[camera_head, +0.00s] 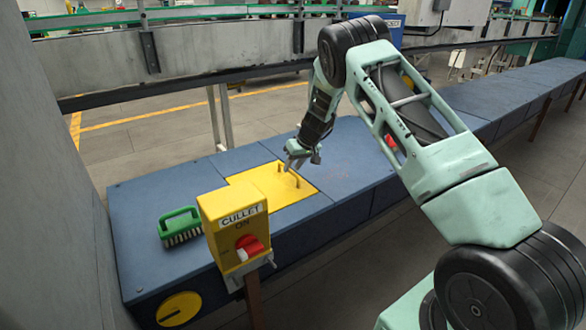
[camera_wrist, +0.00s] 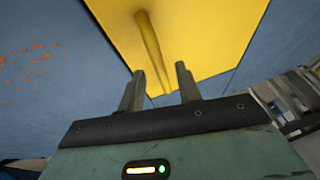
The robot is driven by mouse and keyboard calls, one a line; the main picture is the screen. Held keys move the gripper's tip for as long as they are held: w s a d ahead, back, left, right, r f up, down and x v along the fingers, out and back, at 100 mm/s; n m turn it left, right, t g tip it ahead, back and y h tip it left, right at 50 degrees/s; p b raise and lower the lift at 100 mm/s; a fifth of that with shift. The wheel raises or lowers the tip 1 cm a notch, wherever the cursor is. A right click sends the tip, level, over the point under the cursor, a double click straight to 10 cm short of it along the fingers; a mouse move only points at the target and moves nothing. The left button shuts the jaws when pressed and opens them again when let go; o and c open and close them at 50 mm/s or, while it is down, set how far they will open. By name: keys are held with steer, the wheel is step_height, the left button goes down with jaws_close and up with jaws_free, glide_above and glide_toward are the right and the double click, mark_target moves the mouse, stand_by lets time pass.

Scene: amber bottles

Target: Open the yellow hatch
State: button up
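The yellow hatch (camera_head: 262,184) lies flat and closed in the top of the blue bench. Its raised bar handle (camera_head: 289,173) stands up near the hatch's far right part. My gripper (camera_head: 297,162) is above the hatch, close to the handle. In the wrist view the hatch (camera_wrist: 210,40) fills the upper middle, and the handle (camera_wrist: 150,45) runs down toward the gap between my fingers. My gripper (camera_wrist: 158,85) is open, with its two fingers apart. I cannot tell whether a finger touches the handle.
A yellow box (camera_head: 232,230) labelled CULLET, with a red switch, stands at the bench's front edge. A green brush (camera_head: 180,224) lies on the blue bench (camera_head: 150,262) to the left. A grey conveyor rail (camera_head: 190,55) runs behind.

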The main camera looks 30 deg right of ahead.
steer(key=shift+w+a+f, duration=0.1)
steer(key=shift+w+f, duration=0.05)
steer(key=shift+f, duration=0.15)
jaws_close()
steer(key=shift+r, duration=0.1)
